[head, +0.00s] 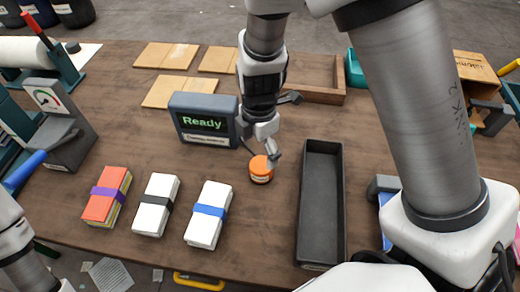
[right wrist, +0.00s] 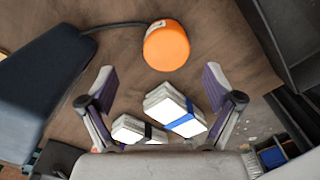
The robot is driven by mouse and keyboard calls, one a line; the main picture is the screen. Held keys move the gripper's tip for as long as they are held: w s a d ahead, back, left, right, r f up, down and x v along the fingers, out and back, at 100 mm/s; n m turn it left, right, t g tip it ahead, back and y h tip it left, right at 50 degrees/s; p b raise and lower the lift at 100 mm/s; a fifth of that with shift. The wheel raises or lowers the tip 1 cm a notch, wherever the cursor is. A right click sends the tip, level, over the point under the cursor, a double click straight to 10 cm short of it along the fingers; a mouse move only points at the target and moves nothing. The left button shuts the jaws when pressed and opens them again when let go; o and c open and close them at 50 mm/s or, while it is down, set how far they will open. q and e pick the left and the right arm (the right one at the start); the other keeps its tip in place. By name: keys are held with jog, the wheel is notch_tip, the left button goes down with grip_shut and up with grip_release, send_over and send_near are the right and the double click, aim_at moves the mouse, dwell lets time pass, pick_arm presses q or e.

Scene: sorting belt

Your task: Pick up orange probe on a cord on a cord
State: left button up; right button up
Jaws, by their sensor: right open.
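The orange probe (head: 261,169) is a short round cylinder standing on the wooden table, just right of the grey box with a green "Ready" display (head: 205,122). In the right wrist view the probe (right wrist: 167,45) shows its orange top, and a dark cord (right wrist: 115,26) runs from it to the grey box. My right gripper (head: 262,150) is over the probe in the head view, its near finger partly covering it. In the right wrist view the gripper (right wrist: 160,80) is open and empty, with the probe beyond its fingertips. My left gripper is out of view.
A long dark tray (head: 307,215) stands right of the probe. Banded stacks, one orange (head: 105,196), one white with a black band (head: 156,205) and one white with a blue band (head: 208,215), lie near the front edge. Flat tan pieces (head: 166,56) lie at the back.

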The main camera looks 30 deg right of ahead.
aim_at(261, 165)
jog(key=f, duration=0.1)
jog(key=s+f, duration=0.1)
jog(key=f, duration=0.1)
jog(key=shift+s+a+p, duration=0.2)
jog(key=shift+s+p, duration=0.05)
jog(key=shift+p, duration=0.15)
jog(key=f, duration=0.2)
jog(key=w+f, duration=0.1)
jog(key=shift+d+f, duration=0.35)
jog(key=shift+d, duration=0.05)
jog(key=shift+s+a+r, duration=0.15)
jog(key=shift+s+r, duration=0.05)
jog(key=shift+c, duration=0.2)
jog(key=c, duration=1.3)
